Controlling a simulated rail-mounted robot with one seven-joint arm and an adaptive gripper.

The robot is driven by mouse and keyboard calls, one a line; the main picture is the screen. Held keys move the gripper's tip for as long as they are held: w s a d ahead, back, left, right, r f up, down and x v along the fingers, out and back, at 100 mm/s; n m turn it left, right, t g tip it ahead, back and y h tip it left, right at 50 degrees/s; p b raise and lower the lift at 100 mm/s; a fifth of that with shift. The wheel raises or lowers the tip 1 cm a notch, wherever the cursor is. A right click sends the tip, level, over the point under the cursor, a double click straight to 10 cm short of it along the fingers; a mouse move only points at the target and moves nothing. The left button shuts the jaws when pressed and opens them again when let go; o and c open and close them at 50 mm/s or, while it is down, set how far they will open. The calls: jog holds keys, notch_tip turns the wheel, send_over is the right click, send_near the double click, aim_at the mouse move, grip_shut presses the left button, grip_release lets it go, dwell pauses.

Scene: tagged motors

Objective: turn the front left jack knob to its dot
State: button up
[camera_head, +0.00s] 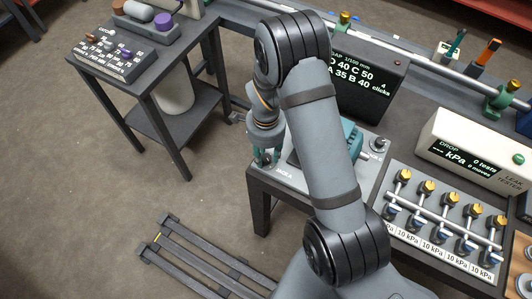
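My gripper (264,158) points down at the left corner of a grey-topped stand (300,182), beside a small printed label on its plate. The front left jack knob cannot be made out; my gripper covers that corner, and I cannot tell whether the fingers touch or hold a knob. No dot can be made out there. A teal motor (352,138) sits on the stand, mostly hidden behind my arm. Another jack knob (378,145) shows at the right of the stand, clear of my arm. The finger opening is too small and covered to judge.
A dark gap display (368,85) stands behind the motor. To the right are a panel of gold-knobbed valves (428,187) and a white leak tester (475,150). Floor between is free.

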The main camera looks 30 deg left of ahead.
grip_shut()
jog(key=shift+n+b, duration=0.3)
jog(key=shift+b, duration=0.05)
dwell(0.7)
jog(key=shift+f+n+b, duration=0.15)
jog(key=shift+n+b, duration=0.65)
jog(key=shift+b, duration=0.05)
jog(key=n+b, duration=0.2)
jog(key=shift+n, duration=0.3)
jog(key=n+b, duration=0.2)
jog(key=n, duration=0.1)
jog(key=shift+n, duration=0.3)
jog(key=shift+n+b, duration=0.65)
jog(key=shift+n, duration=0.95)
jog(key=shift+s, duration=0.1)
jog(key=shift+d, duration=0.1)
